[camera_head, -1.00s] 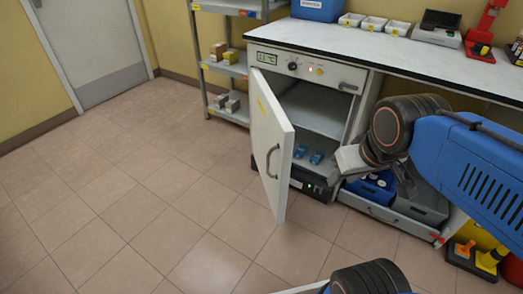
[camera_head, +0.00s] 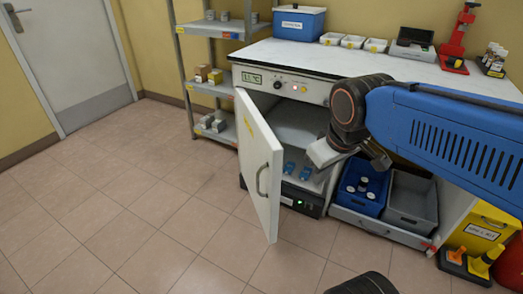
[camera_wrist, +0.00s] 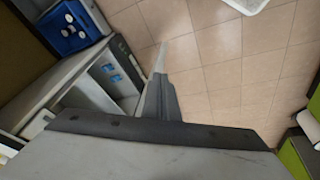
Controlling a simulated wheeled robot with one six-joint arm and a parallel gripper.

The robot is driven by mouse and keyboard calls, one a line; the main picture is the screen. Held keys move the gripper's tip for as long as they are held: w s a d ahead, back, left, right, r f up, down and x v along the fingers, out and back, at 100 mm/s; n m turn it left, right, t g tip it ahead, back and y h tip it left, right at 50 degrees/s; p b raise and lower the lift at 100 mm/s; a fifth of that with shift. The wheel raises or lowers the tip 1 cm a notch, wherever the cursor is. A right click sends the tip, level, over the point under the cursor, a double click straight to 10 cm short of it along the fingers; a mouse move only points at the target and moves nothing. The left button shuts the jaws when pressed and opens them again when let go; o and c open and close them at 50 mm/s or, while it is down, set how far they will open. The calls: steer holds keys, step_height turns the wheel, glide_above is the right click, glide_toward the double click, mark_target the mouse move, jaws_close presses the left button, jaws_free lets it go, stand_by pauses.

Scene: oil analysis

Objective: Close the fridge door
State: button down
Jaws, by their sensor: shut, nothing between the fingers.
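The fridge door (camera_head: 262,170) is white and stands open in the head view, swung out toward me from the left side of the fridge (camera_head: 300,125). A grey handle (camera_head: 262,183) is on its face. Inside the fridge are blue items (camera_head: 297,169), which also show in the wrist view (camera_wrist: 115,72). My gripper (camera_head: 318,156) is in front of the right part of the fridge opening, to the right of the door and apart from it. In the wrist view its fingers (camera_wrist: 160,60) are together and empty, over the tiled floor.
A blue crate with bottles (camera_head: 362,187) and a grey crate (camera_head: 411,203) sit right of the fridge. A worktop (camera_head: 300,57) lies above. A metal shelf (camera_head: 215,88) stands to the left. The floor left of the door is clear.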

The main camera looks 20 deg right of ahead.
mark_target(264, 146)
steer(key=w+a+r+n+g+h, duration=0.1)
steer(key=w+a+n, duration=0.4)
steer(key=w, duration=0.3)
steer(key=w+a+n+g+h, duration=0.15)
steer(key=w+a+n, duration=0.3)
steer(key=w, duration=0.45)
steer(key=w+a+r+n+g, duration=0.1)
steer(key=w+a+n, duration=0.3)
steer(key=w+n, duration=0.3)
steer(key=w+d+f+m, duration=0.1)
steer(key=d+f, duration=0.5)
steer(key=f, duration=0.4)
steer(key=shift+d, duration=0.15)
